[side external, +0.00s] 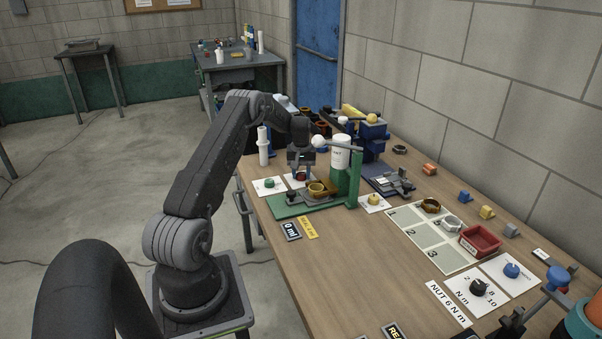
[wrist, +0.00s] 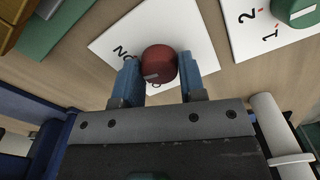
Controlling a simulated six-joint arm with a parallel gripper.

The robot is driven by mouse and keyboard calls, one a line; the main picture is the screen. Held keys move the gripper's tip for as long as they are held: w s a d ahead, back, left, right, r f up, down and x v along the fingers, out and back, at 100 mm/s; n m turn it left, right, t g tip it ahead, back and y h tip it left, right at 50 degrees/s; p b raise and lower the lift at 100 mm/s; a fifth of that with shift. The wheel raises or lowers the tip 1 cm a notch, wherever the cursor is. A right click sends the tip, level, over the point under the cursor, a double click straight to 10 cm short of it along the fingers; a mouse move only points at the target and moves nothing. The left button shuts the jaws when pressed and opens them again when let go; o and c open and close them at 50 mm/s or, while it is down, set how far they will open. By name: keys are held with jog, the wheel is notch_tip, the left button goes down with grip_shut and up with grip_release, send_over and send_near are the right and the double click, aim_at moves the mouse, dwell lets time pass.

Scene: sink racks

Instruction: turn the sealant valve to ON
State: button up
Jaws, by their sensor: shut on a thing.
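A round red knob (wrist: 159,62) stands on a white card (wrist: 180,25) in the wrist view. It carries a short pale mark on its near side. Black letters that read "ON" upside down show on the card left of the knob; another label below the knob is mostly hidden. My gripper (wrist: 159,76) has its two blue fingers closed on either side of the red knob. In the side view my gripper (side external: 301,166) is low over the card, and the red knob (side external: 301,177) shows small between its fingers.
A green knob (wrist: 293,12) on a numbered card is to the right in the wrist view. In the side view, a green stand (side external: 354,178) with a white-and-green bottle (side external: 340,150) and a yellow cup (side external: 317,189) are close to the right. A white cylinder (side external: 264,150) stands behind left.

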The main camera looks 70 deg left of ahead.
aim_at(302, 173)
jog(key=m, duration=0.5)
jog(key=shift+m, duration=0.4)
dwell(0.3)
jog(key=o, duration=0.9)
notch_tip(302, 173, up, 14)
jog(key=shift+f, duration=0.1)
